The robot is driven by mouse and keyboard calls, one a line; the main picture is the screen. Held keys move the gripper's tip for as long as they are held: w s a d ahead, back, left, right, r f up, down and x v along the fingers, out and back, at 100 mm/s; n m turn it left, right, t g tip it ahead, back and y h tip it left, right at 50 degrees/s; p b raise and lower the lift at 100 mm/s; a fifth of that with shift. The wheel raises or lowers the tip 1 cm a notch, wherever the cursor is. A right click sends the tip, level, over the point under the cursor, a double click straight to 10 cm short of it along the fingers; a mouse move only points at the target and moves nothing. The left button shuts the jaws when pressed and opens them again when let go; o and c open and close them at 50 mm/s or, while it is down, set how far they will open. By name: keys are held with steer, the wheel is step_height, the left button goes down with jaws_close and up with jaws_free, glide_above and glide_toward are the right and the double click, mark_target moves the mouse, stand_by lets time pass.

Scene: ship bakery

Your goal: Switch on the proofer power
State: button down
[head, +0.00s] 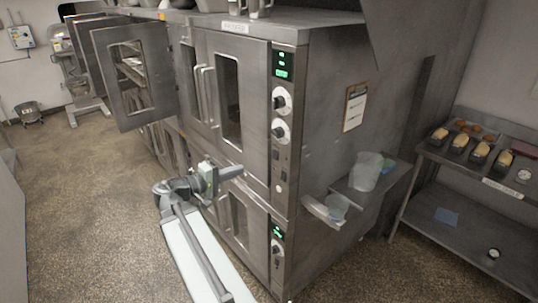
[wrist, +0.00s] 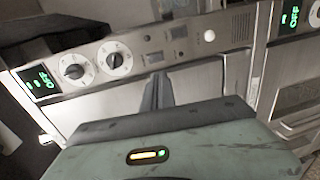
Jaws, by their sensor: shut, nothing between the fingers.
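A tall steel cabinet (head: 232,120), which I take to be the proofer, has a narrow control panel on its front right edge. The upper panel has a green lit display (head: 282,65), two white-ringed knobs (head: 279,117) and small switches (head: 276,161) below them. In the wrist view the display (wrist: 40,80) seems to read OFF; the knobs (wrist: 115,59), small switches (wrist: 152,58) and a round white button (wrist: 210,36) also show. I cannot tell which switch is the power. My gripper (head: 240,169) is shut and empty, in front of the cabinet, left of the panel. Its fingertips (wrist: 158,76) point towards the switch area, apparently apart from it.
A lower panel with its own display (head: 277,233) sits beneath. A glass-fronted door (head: 131,75) stands open at the left. A side shelf holds a clear tub (head: 366,171); a rack (head: 460,190) with loaves stands at the right.

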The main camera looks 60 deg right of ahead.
mark_target(274, 158)
steer(key=shift+f, duration=0.1)
steer(key=b+x, duration=0.1)
steer(key=x, duration=1.3)
steer(key=shift+b, duration=0.4)
steer(key=shift+a, duration=0.1)
